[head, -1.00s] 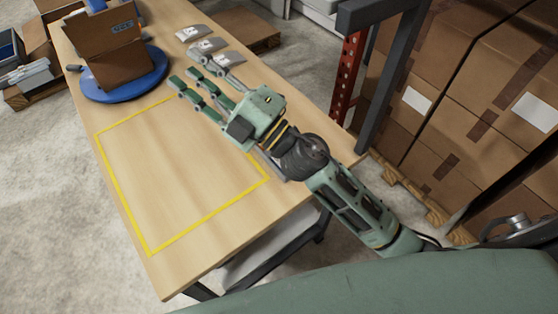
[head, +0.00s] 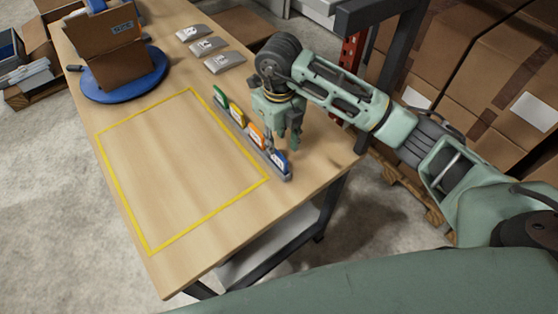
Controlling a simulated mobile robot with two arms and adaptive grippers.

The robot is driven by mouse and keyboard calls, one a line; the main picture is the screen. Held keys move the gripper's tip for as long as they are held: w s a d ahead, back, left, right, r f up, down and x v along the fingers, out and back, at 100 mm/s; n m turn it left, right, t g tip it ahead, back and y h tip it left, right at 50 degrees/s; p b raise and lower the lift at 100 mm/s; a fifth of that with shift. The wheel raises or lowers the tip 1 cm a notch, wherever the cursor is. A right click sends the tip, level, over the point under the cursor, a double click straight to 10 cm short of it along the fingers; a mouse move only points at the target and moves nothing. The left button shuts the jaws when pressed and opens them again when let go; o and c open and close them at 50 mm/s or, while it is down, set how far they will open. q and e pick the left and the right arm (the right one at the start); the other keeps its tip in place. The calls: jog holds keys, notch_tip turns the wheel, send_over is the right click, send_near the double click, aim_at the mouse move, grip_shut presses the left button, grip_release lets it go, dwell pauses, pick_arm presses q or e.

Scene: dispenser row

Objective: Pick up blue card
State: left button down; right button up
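The blue card (head: 279,158) stands in the near end of a narrow grey rack (head: 287,177) on the wooden table. Orange (head: 257,136), yellow (head: 237,114) and green (head: 219,96) cards stand in the same rack, running away to the upper left. My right gripper (head: 287,136) points down just behind and right of the blue and orange cards. Its fingers are apart with nothing seen between them, and they look clear of the blue card. My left gripper is not in view.
A yellow outlined rectangle (head: 124,204) on the table is empty. A cardboard box (head: 117,62) sits on a blue round stand (head: 155,78) at the far left. Several grey dispensers (head: 224,62) line the far right edge. A dark post and stacked boxes (head: 490,100) stand at right.

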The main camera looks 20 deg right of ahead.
aim_at(279, 154)
notch_tip(279, 154, down, 6)
jog(key=p, duration=0.3)
jog(key=shift+w+f, duration=0.15)
jog(key=shift+f, duration=0.65)
grip_shut()
